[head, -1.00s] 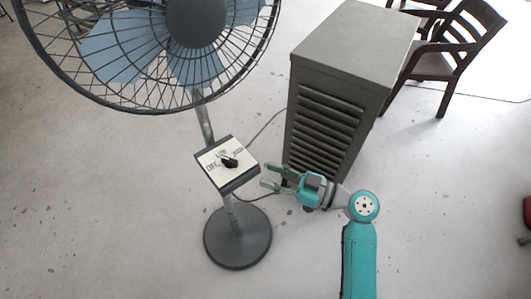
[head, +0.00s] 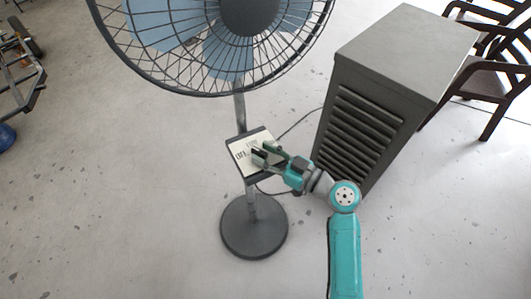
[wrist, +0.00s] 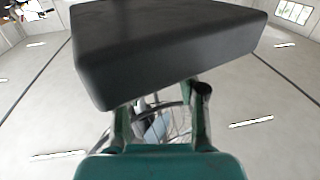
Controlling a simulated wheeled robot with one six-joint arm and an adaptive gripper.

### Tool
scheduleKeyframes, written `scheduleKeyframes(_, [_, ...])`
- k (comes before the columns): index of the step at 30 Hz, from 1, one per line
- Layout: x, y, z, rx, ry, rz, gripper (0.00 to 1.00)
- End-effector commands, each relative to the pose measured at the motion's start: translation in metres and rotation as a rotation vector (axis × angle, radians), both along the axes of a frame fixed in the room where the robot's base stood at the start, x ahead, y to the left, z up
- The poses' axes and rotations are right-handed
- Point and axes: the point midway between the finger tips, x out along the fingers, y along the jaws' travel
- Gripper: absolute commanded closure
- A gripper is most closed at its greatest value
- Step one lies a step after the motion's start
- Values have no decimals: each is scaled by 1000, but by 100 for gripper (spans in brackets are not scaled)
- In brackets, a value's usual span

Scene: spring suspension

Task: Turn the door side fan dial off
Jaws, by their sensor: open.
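The pedestal fan (head: 248,15) stands upright with a control box on its pole. The box has a pale dial plate (head: 240,150) with lettering, partly covered by my gripper. My gripper (head: 265,154) is open, with its fingers over the right part of the plate. The black dial knob is hidden behind the fingers in the head view, so I cannot tell whether they touch it or which way it points. In the wrist view the dark side of the control box (wrist: 165,50) fills the upper middle, and the fingers (wrist: 160,112) reach up behind its lower edge.
A grey louvred cabinet (head: 395,75) stands close on the right of my arm. Brown chairs (head: 490,80) are behind it. A cable runs along the floor behind the fan. A dark metal frame (head: 18,75) is at the far left. The floor in front is clear.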

Motion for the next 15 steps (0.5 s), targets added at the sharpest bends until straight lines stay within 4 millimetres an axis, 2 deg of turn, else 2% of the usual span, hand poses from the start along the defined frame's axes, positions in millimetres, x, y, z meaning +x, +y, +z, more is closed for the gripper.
scheduleKeyframes(8, [1, 1, 0, 0, 0, 0, 59])
scheduleKeyframes(12, [0, 1, 0, 0, 0, 0, 94])
scheduleKeyframes(13, [0, 1, 0, 0, 0, 0, 100])
scheduleKeyframes(15, [0, 1, 0, 0, 0, 0, 100])
